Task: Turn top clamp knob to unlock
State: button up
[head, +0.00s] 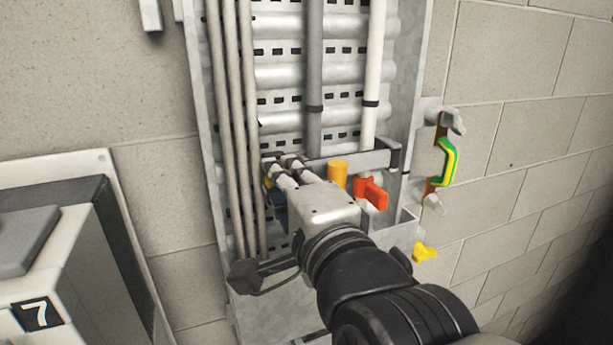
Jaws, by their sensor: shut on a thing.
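My gripper (280,168) reaches up to the left end of the upper grey clamp bar (352,160), which crosses the cable tray. Its fingers are shut at that end, where the top clamp knob sits. The knob is almost wholly hidden by the fingers, so its angle cannot be told. A lower clamp's dark knob (245,273) shows at the tray's lower left, apart from my gripper.
An orange cylinder (337,174) and a red handle (374,193) stand close right of my gripper. A green-yellow strap (448,162) and a yellow knob (425,252) are further right. Cables (314,90) run up the metal tray (197,100). A cabinet marked 7 (38,313) stands left.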

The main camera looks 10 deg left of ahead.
grip_shut()
jog(key=shift+b, duration=0.35)
jog(key=shift+f+n+b, duration=0.15)
jog(key=shift+n+b, duration=0.7)
jog(key=shift+n, duration=0.75)
jog(key=shift+r, duration=0.2)
jog(key=shift+o, duration=2.3)
grip_release()
